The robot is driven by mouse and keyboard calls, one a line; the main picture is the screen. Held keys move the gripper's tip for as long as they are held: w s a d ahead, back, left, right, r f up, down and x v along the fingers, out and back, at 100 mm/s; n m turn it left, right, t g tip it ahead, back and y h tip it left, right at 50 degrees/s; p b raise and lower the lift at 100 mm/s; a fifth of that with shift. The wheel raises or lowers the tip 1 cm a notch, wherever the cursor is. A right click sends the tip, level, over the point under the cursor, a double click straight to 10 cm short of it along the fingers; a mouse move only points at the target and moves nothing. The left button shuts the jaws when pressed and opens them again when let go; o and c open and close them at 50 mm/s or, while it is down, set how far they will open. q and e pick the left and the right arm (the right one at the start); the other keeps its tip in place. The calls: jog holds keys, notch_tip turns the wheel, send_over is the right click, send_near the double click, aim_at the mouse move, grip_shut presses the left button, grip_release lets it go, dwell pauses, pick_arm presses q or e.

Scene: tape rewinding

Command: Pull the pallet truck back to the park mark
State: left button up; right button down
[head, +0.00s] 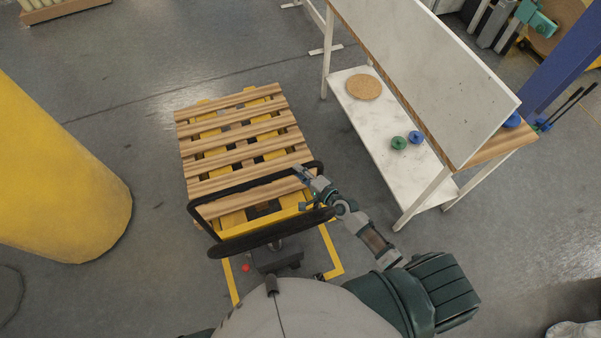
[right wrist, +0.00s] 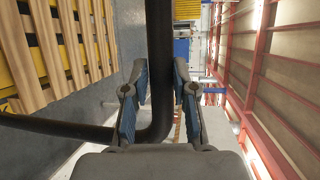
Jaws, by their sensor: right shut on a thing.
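The yellow pallet truck (head: 232,228) stands in front of me with a wooden slatted pallet (head: 240,135) on its forks. Its black loop handle (head: 262,243) faces me. My right gripper (head: 303,180) is shut on the right side of this handle. In the right wrist view the black handle bar (right wrist: 159,60) runs between the two fingers of the gripper (right wrist: 158,92). The park mark, a yellow outline on the floor (head: 332,247), shows around the near end of the truck, partly hidden by the truck and my body. My left gripper is not in view.
A thick yellow column (head: 60,170) stands to the left. A white-topped workbench (head: 430,70) with a lower shelf (head: 365,125) stands close on the right. A blue post (head: 565,65) is beyond it. The grey floor behind the pallet is clear.

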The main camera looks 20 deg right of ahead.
jog(key=shift+s+a+f, duration=0.1)
jog(key=shift+s+f, duration=0.35)
jog(key=shift+f, duration=0.25)
jog(key=c, duration=1)
grip_release()
jog(key=shift+c, duration=0.2)
jog(key=shift+o, duration=0.6)
jog(key=shift+s+r, duration=0.1)
jog(key=shift+s, duration=0.05)
jog(key=shift+d+r, duration=0.25)
jog(key=v, duration=1.2)
